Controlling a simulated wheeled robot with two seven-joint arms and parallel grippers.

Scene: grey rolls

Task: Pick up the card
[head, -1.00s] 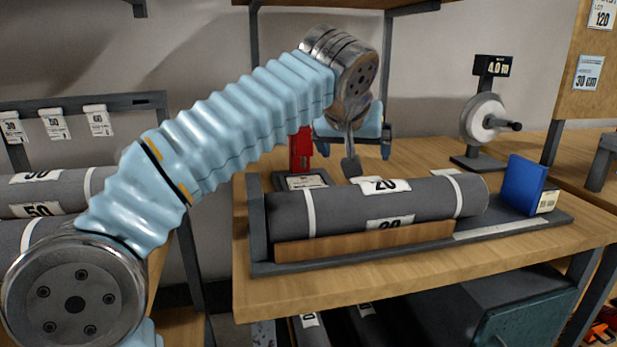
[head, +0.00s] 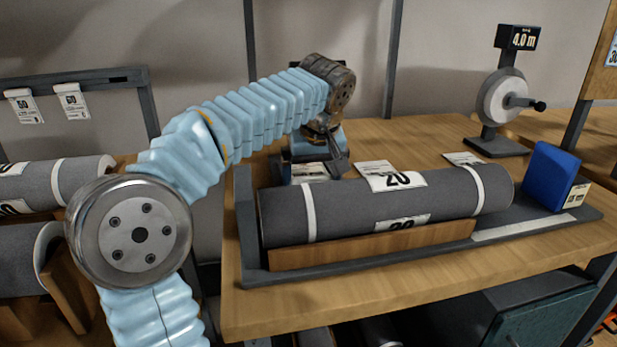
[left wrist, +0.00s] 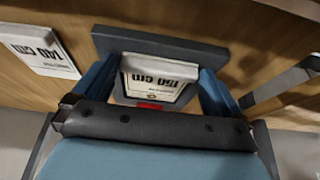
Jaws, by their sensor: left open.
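A white card printed "150 cm" (left wrist: 157,78) sits in a dark holder (left wrist: 160,43) on the wooden table in the left wrist view. A pale card (head: 309,172) at my gripper shows in the head view, partly covered. My left gripper (head: 316,162) is low over the table behind the grey roll. In the left wrist view its two blue fingers (left wrist: 153,90) are open, one on each side of the "150 cm" card. I cannot tell whether they touch it. A second card, "140 cm" (left wrist: 42,50), lies to the left in that view. My right gripper is not in view.
A grey roll (head: 385,208) labelled 20 lies in a dark tray (head: 247,225) with a wooden front strip, in front of the gripper. A blue block (head: 550,175) stands at the tray's right end. A reel stand (head: 499,100) stands behind.

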